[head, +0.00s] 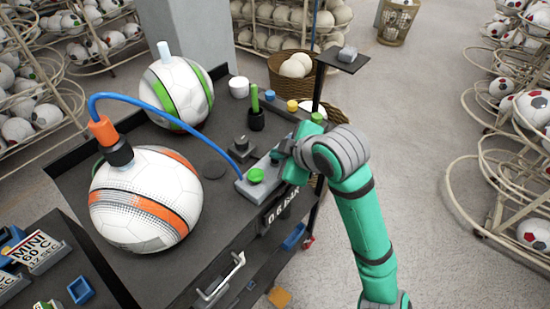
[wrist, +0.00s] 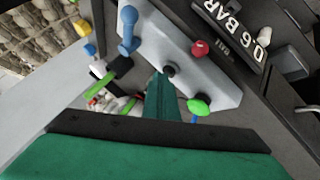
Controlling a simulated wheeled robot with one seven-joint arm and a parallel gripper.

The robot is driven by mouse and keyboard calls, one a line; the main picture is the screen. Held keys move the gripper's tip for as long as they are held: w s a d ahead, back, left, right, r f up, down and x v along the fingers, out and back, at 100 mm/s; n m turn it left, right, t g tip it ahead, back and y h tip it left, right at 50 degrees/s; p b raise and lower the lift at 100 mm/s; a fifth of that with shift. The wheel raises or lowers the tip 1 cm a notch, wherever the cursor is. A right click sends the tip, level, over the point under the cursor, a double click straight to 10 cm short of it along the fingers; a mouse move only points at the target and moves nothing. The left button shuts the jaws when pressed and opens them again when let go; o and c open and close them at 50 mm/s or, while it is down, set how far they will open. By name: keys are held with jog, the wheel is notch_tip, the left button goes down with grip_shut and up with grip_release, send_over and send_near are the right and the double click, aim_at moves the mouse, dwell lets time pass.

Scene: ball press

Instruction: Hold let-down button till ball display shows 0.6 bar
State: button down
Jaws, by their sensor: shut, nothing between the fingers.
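The grey control box (head: 262,168) sits on the black cart top; it also shows in the wrist view (wrist: 215,85). My gripper (head: 283,152) is shut and empty over the box. In the wrist view its fingertips (wrist: 163,76) are at the dark button; I cannot tell if they touch it. A black plate (head: 283,205) on the cart's front reads 0.6 BAR in white; a small label beside it seems to read BALL.
A white ball with orange stripes (head: 145,205) is joined to the box by a blue hose (head: 160,103). A green-striped ball (head: 177,92) stands behind it. A black post with a small shelf (head: 342,60) rises near my arm.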

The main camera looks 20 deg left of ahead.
aim_at(278, 164)
jog(key=shift+r, duration=0.75)
notch_tip(278, 164, up, 5)
dwell(0.5)
dwell(0.4)
